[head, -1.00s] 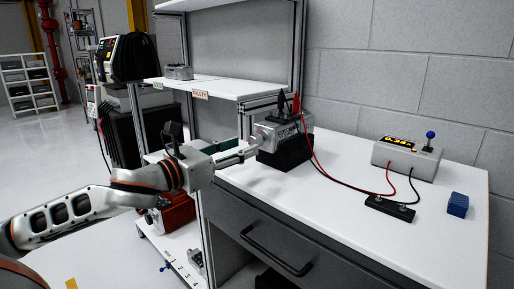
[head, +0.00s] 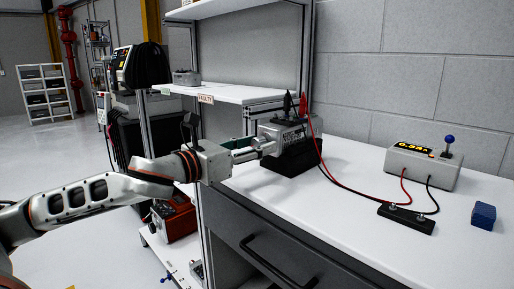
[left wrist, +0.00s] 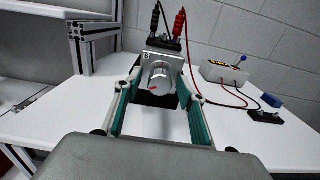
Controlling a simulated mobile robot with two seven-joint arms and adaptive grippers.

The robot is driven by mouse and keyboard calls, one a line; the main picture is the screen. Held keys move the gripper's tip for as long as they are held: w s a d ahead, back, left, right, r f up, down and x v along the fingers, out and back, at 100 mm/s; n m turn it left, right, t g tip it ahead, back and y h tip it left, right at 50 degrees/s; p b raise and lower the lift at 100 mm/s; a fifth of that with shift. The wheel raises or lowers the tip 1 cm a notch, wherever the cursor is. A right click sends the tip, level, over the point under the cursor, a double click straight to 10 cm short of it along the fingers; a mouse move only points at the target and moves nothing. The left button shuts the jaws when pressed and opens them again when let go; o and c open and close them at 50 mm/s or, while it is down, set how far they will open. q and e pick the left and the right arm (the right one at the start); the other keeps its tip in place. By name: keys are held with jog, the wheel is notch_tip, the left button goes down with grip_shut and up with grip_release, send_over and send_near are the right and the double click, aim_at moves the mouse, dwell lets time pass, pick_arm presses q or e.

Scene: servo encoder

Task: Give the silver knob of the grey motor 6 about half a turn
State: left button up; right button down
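The grey motor 6 (head: 288,130) sits on a black stand (head: 294,160) at the bench's left end. Its silver knob (left wrist: 158,76), with a small red mark low on its face, points toward me in the left wrist view. My left gripper (left wrist: 161,86) is in front of the motor, with one teal-lined finger on each side of the knob. The fingers look spread, with gaps beside the knob; contact is not clear. In the head view the left gripper (head: 266,149) reaches the motor's front and partly hides the knob. My right gripper is in neither view.
Red and black leads run from the motor's top to a black terminal block (head: 406,218). A grey meter box (head: 424,168) with a lit display and a blue-tipped lever stands behind it. A blue block (head: 484,216) lies at right. A shelf frame (head: 202,150) stands close left.

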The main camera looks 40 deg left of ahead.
pick_arm(q)
jog(key=c, duration=1.1)
jog(key=shift+c, duration=0.2)
jog(key=shift+r, duration=0.1)
